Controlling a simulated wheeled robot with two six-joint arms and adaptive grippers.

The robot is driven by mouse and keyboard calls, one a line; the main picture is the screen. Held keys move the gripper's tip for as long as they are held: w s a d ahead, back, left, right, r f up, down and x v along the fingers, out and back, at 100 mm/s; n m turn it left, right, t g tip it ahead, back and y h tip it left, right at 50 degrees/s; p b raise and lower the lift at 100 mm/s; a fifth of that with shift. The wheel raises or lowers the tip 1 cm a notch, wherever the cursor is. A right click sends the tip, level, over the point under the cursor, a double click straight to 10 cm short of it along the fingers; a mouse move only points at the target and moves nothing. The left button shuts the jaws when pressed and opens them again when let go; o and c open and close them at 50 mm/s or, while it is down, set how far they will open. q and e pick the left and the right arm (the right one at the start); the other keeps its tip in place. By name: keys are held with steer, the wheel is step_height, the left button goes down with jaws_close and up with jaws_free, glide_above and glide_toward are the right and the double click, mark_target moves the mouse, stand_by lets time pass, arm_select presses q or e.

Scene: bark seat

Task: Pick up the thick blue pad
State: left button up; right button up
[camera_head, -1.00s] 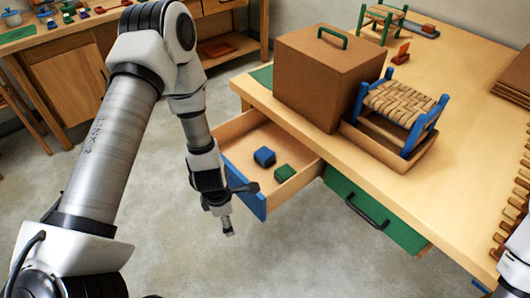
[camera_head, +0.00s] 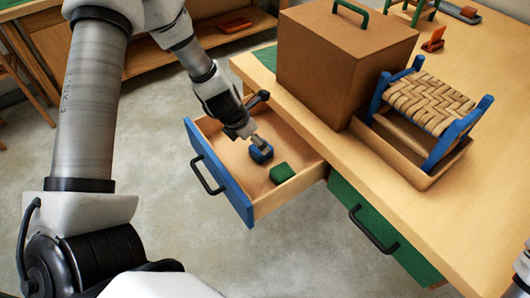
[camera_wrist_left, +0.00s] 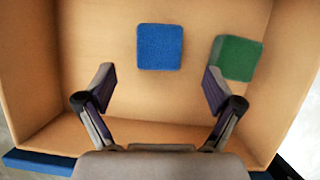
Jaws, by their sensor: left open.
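The thick blue pad (camera_head: 261,153) lies on the floor of the open, blue-fronted drawer (camera_head: 217,172). In the left wrist view the blue pad (camera_wrist_left: 160,47) sits ahead of the fingertips, roughly midway between them. My left gripper (camera_head: 257,139) is over the drawer, right above the pad in the head view, and covers part of it. In the wrist view my left gripper (camera_wrist_left: 158,82) is open with nothing between its fingers. A green pad (camera_head: 282,173) lies nearby in the drawer, and it shows beyond the right finger in the wrist view (camera_wrist_left: 240,58).
A brown box (camera_head: 335,62) with a green handle stands on the table above. A small woven-seat stool (camera_head: 430,105) stands in a tray (camera_head: 395,150). A shut green drawer (camera_head: 375,225) is to the right.

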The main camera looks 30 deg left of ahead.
mark_target(257, 149)
arm_select(q)
steer(key=b+x, duration=0.1)
steer(key=x, duration=0.2)
steer(key=b+x, duration=0.4)
steer(key=shift+s+a+f, duration=0.1)
steer(key=shift+w+f, duration=0.2)
steer(key=shift+w, duration=0.05)
steer(key=shift+r, duration=0.2)
arm_select(e)
step_height(257, 149, down, 6)
steer(key=shift+r, duration=0.1)
arm_select(q)
steer(key=shift+s, duration=0.1)
steer(key=c, duration=1)
